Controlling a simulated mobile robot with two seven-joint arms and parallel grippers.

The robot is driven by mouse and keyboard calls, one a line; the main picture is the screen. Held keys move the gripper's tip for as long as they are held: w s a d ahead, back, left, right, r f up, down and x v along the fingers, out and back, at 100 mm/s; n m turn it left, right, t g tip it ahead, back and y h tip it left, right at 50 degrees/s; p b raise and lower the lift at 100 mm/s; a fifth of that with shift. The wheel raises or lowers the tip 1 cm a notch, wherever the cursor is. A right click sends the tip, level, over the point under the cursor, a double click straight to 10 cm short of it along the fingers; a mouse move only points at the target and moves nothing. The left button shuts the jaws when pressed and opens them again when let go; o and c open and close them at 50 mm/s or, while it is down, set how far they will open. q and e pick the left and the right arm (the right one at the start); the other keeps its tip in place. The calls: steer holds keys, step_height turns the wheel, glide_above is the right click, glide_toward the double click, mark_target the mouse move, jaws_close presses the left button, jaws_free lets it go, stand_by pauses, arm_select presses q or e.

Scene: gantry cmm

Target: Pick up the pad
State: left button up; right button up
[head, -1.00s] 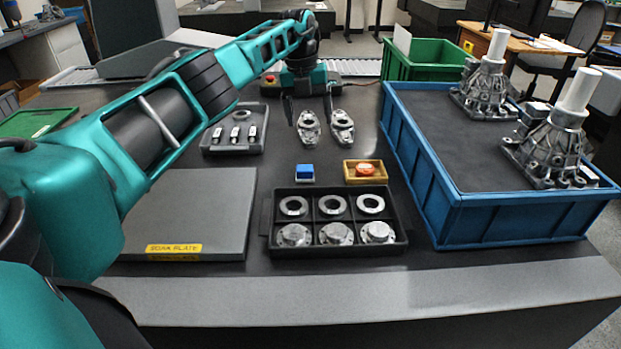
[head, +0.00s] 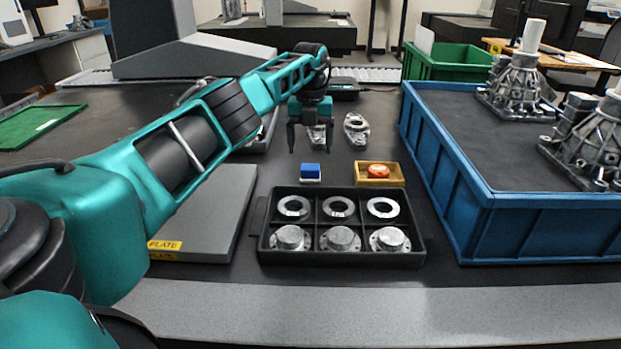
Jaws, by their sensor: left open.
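A small blue block (head: 310,170) with a white base, which looks like the pad, sits on the dark table just behind the black divided tray. My left gripper (head: 309,146) is open and empty, its two fingers pointing down. It shows just above and behind the blue block in the head view, apart from it. The gap between its fingers is wider than the block looks. My right gripper is not in view.
A yellow tray with an orange round piece (head: 378,170) stands right of the block. The black tray (head: 264,241) holds rings and flanged parts. A blue bin (head: 470,220) stands right, a grey plate (head: 205,215) left. Metal castings (head: 356,130) lie behind.

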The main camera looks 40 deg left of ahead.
mark_target(310, 167)
arm_select(q)
steer(key=shift+f+b, duration=1)
steer(key=shift+f, duration=1.8)
steer(key=shift+r, duration=0.1)
steer(key=c, duration=1.1)
